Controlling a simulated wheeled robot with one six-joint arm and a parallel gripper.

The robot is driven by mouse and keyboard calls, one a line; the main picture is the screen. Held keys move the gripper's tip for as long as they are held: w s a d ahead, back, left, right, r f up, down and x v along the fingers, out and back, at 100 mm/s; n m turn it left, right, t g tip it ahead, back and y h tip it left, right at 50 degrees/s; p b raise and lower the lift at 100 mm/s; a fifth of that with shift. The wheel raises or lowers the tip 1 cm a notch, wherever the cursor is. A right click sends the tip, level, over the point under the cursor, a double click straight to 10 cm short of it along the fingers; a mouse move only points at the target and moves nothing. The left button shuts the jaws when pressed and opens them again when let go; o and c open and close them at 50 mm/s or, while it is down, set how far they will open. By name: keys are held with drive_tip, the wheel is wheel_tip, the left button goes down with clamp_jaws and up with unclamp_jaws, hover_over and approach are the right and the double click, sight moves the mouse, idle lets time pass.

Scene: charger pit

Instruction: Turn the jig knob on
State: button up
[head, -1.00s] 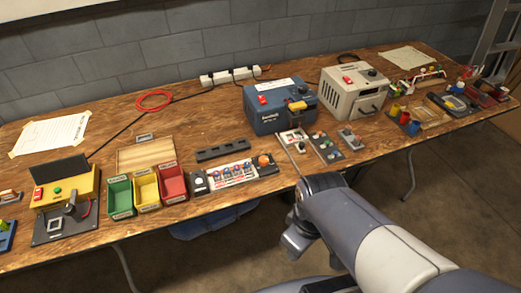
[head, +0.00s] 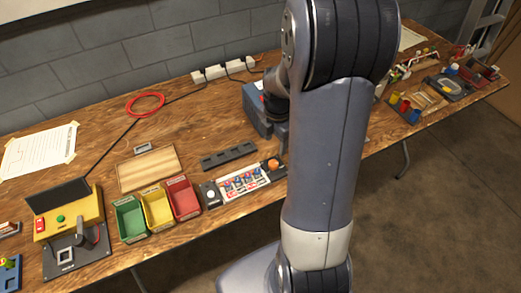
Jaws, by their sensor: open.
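A yellow unit (head: 78,215) with a dark raised panel stands at the left of the table and looks like the jig. It has a red switch (head: 40,225) and a green button (head: 60,218) on its face. A dark grey base plate (head: 60,262) with a dark upright part lies in front of it. I cannot tell which part is the jig knob or how it is set. My arm stands upright right of the middle, well to the right of this unit. My gripper is not visible; the arm hides that area.
Green (head: 130,222), yellow (head: 157,208) and red (head: 184,198) bins stand right of the yellow unit. A wooden board (head: 148,168) lies behind them. A blue box (head: 255,107) is partly hidden by my arm. A power strip (head: 222,72) lies at the wall.

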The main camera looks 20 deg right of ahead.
sight(274, 163)
drive_tip(key=f, duration=1.1)
drive_tip(key=shift+w+d, duration=0.1)
drive_tip(key=shift+w, duration=0.25)
drive_tip(key=shift+c, duration=0.5)
drive_tip(key=c, duration=0.9)
drive_tip(key=shift+o, duration=0.2)
